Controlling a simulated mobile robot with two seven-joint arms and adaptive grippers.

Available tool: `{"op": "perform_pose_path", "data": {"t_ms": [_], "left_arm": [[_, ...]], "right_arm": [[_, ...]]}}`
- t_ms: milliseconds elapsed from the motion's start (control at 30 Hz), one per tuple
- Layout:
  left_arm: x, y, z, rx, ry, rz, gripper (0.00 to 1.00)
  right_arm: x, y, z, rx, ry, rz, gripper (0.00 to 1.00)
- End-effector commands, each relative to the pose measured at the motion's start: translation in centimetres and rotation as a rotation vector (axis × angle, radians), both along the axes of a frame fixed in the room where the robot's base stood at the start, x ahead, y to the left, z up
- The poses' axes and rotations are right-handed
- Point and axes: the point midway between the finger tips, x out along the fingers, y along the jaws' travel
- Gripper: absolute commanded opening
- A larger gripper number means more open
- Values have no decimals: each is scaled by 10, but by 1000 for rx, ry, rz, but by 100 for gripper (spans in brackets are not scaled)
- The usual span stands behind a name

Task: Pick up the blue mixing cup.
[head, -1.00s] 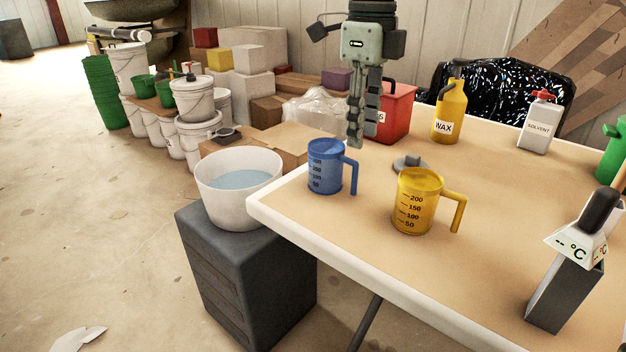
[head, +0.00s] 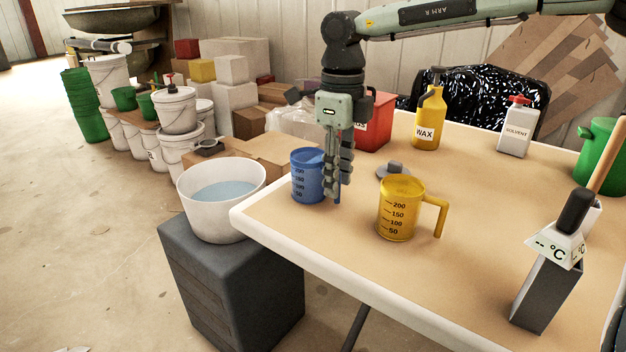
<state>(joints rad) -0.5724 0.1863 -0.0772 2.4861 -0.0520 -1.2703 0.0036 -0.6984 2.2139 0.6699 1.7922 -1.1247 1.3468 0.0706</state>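The blue mixing cup (head: 308,178) stands upright near the table's left corner, with grey measuring marks on its side. My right gripper (head: 337,190) points down at the cup's right side, where the handle is. Its fingers hide most of the handle; a bit of blue shows by the fingertips. I cannot tell whether the fingers are closed on the handle or only around or in front of it. My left gripper is not in view.
A yellow measuring cup (head: 398,212) stands right of the blue one, with a small grey object (head: 393,170) behind. A white bucket of water (head: 220,202) is at left. A wax bottle (head: 430,118), solvent can (head: 516,127) and red container (head: 378,122) stand farther back.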

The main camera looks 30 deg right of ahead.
Motion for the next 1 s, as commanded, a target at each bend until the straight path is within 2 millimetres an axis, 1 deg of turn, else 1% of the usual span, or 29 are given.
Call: {"op": "perform_pose_path", "data": {"t_ms": [33,200,233,600,733,867,967,1000], "left_arm": [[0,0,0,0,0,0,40],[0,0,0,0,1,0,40],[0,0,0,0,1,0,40],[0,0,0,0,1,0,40],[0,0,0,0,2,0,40],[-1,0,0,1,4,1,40],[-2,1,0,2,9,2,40],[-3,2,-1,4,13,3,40]], "right_arm": [[0,0,0,0,0,0,23],[0,0,0,0,0,0,2],[0,0,0,0,0,0,0],[0,0,1,-1,0,0,0],[0,0,7,-1,-2,0,0],[1,0,21,-2,-4,2,0],[1,0,40,-3,-5,0,0],[2,3,46,-4,-3,2,0]]}}
